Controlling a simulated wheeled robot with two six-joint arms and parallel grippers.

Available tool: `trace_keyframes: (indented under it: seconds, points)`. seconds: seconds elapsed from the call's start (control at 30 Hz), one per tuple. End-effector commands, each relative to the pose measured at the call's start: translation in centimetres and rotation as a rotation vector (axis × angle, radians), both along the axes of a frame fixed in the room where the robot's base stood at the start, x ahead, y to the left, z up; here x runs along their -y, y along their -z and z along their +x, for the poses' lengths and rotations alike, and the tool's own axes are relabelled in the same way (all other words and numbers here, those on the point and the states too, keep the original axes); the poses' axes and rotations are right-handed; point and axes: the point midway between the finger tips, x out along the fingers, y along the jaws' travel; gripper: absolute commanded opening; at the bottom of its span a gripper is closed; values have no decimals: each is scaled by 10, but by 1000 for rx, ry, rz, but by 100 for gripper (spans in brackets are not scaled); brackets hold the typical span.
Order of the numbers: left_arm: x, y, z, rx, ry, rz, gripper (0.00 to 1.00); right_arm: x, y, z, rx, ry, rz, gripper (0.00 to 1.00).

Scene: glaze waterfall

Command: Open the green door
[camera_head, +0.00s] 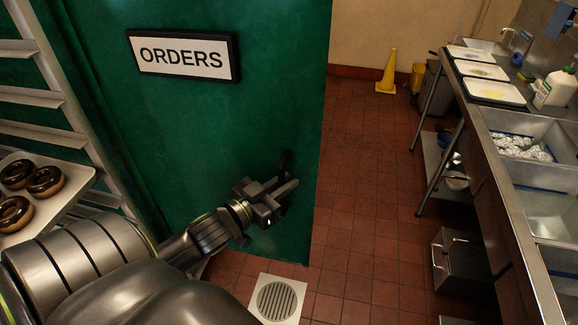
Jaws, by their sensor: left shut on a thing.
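The green door (220,130) fills the middle left of the head view, with an "ORDERS" sign (183,56) high on it. Its right edge stands clear of any frame, and floor shows beyond it. A dark handle (286,160) sits near that edge, low on the door. My left gripper (283,190) is at the handle, shut on it. The gripper hides the lower part of the handle. My right gripper is not in view.
A rack with a tray (75,192) of chocolate doughnuts stands close on the left. A floor drain (277,299) lies below the door. A steel sink counter (495,165) runs along the right. A yellow cone (387,73) stands at the back. Tiled floor between is clear.

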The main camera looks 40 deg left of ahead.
Motion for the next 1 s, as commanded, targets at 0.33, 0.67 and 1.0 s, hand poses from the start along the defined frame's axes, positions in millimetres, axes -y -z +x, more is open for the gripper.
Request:
trace_keyframes:
  seconds: [0.33,0.67,1.0]
  points:
    - [0,2,-9,-5,31,3,0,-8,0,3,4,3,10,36]
    - [0,2,-8,-6,29,3,19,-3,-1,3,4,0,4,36]
    - [1,1,-8,-1,31,1,19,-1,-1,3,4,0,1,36]
